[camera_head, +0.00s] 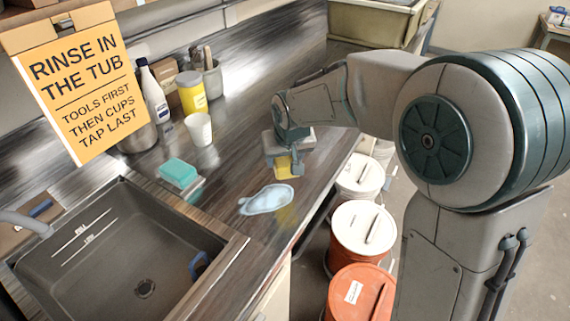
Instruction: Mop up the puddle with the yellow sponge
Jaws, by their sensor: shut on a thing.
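The puddle (266,200) is a pale blue-white patch on the dark wood-grain counter, near its front edge. The yellow sponge (284,168) is in my gripper (284,160), just behind and to the right of the puddle. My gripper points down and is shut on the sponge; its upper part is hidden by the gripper. The sponge is apart from the puddle in the picture. I cannot tell whether it touches the counter.
A sink (115,255) lies at the front left. A teal sponge (178,172) sits behind it. A white cup (199,129), a yellow can (191,92) and a bottle (152,95) stand farther back. Lidded buckets (362,229) stand below the counter's right edge. A yellow sign (75,80) hangs left.

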